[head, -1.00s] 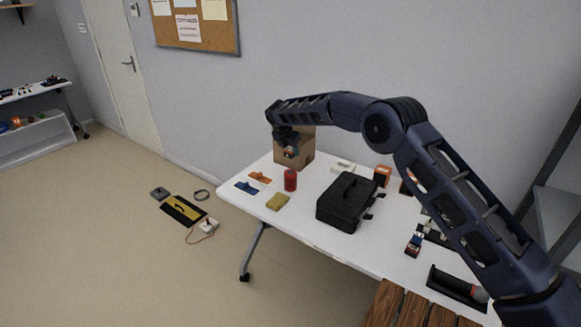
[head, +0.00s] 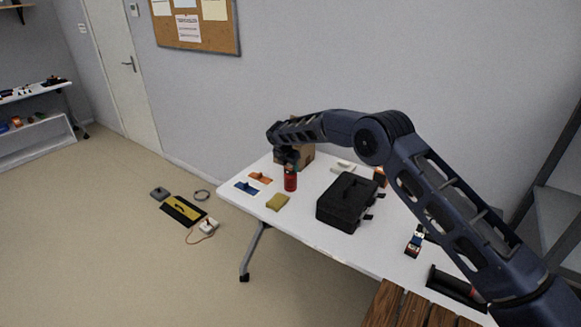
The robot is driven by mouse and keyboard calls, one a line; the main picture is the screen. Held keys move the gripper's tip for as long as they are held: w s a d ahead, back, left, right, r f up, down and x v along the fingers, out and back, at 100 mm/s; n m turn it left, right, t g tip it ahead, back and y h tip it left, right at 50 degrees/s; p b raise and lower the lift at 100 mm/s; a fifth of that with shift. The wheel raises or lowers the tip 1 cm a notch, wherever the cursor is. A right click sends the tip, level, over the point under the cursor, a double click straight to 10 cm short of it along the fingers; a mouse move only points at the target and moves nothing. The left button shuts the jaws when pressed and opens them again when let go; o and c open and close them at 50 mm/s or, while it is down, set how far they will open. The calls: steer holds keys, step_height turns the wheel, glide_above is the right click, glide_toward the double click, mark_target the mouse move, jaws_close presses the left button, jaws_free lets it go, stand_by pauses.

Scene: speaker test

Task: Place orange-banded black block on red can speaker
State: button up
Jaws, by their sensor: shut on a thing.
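The red can speaker (head: 290,183) stands upright on the white table (head: 315,222), near its far left part. My gripper (head: 289,167) points down right at the top of the can. It is shut on the orange-banded black block, which is small and dark between the fingers and hard to make out. I cannot tell whether the block touches the can's top or hangs just above it.
A black case (head: 346,202) stands right of the can, and a cardboard box (head: 307,155) is behind my gripper. A yellow sponge-like piece (head: 277,202) lies in front. Orange (head: 260,178) and blue (head: 246,187) items lie to the left.

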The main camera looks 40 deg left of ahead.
steer(key=shift+f, duration=0.1)
steer(key=o, duration=1)
steer(key=shift+c, duration=0.2)
steer(key=v, duration=1.2)
